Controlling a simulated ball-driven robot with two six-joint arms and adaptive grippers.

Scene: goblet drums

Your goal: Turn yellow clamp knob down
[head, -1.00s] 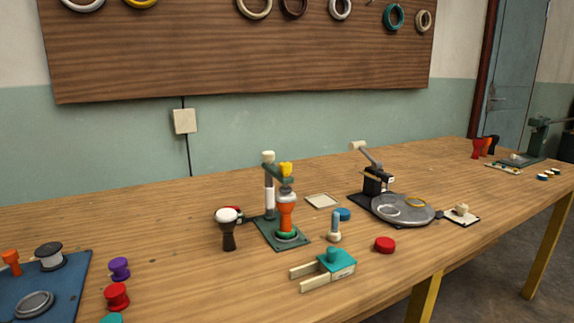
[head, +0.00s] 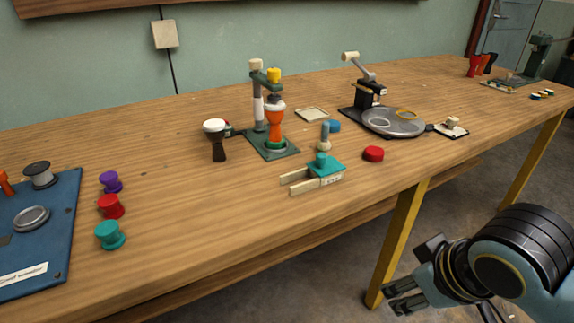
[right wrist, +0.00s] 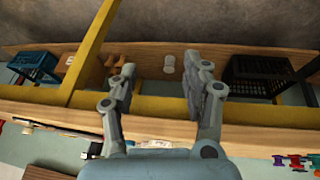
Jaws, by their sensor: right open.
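The yellow clamp knob (head: 274,75) sits on top of the green clamp stand (head: 262,140) near the middle of the table. An orange goblet drum (head: 274,122) with a white top stands upright below the knob, on the stand's green base. My right gripper (head: 396,300) is at the lower right in the head view, in front of the table's front edge and well apart from the knob. In the right wrist view the same gripper (right wrist: 162,68) has its fingers spread with nothing between them. The knob is not visible there. My left gripper is not in view.
A dark goblet drum (head: 215,140) stands left of the clamp. A teal-and-cream tool (head: 318,173) lies in front of it, and a round metal plate device (head: 393,122) is to the right. A yellow table leg (head: 405,240) is near my right gripper. The wrist view shows crates (right wrist: 258,77).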

